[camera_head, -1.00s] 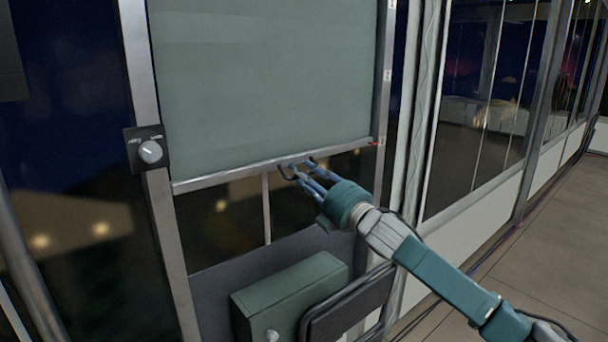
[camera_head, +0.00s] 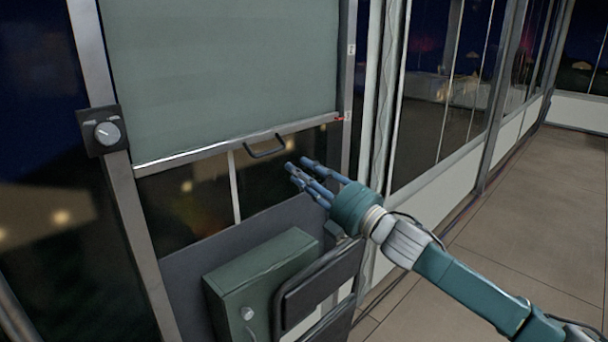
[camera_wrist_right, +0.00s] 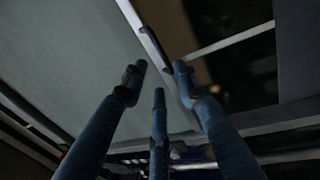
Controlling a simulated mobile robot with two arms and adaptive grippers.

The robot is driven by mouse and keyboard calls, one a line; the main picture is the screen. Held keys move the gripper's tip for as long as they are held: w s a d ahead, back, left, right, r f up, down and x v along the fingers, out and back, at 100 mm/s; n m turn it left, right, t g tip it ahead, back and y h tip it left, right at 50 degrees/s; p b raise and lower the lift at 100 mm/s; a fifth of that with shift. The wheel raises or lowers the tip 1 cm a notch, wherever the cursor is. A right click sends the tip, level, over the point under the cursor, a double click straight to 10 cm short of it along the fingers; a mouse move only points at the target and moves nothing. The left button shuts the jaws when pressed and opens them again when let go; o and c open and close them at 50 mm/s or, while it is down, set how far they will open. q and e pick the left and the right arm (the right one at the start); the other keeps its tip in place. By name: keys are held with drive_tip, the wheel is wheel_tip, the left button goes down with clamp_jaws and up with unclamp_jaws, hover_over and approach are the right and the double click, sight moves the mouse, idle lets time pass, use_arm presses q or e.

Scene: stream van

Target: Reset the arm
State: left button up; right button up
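My right gripper (camera_head: 305,172) reaches in from the lower right in the head view. Its blue fingers are spread and empty. They are a little right of and below the dark handle (camera_head: 266,150) on the bottom bar of the grey-green blind (camera_head: 225,70), apart from it. In the right wrist view the three fingers (camera_wrist_right: 158,85) are spread with nothing between them, and the handle (camera_wrist_right: 157,45) lies beyond them. My left gripper is not in view.
A green box (camera_head: 262,272) with a knob sits low in front, beside a dark padded frame (camera_head: 320,285). A dial (camera_head: 106,133) is on the left post. Windows (camera_head: 440,90) line the right wall. The floor (camera_head: 530,215) at right is clear.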

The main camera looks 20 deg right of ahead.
drive_tip(key=shift+s+d, duration=0.1)
drive_tip(key=shift+s, duration=0.1)
drive_tip(key=shift+f, duration=0.1)
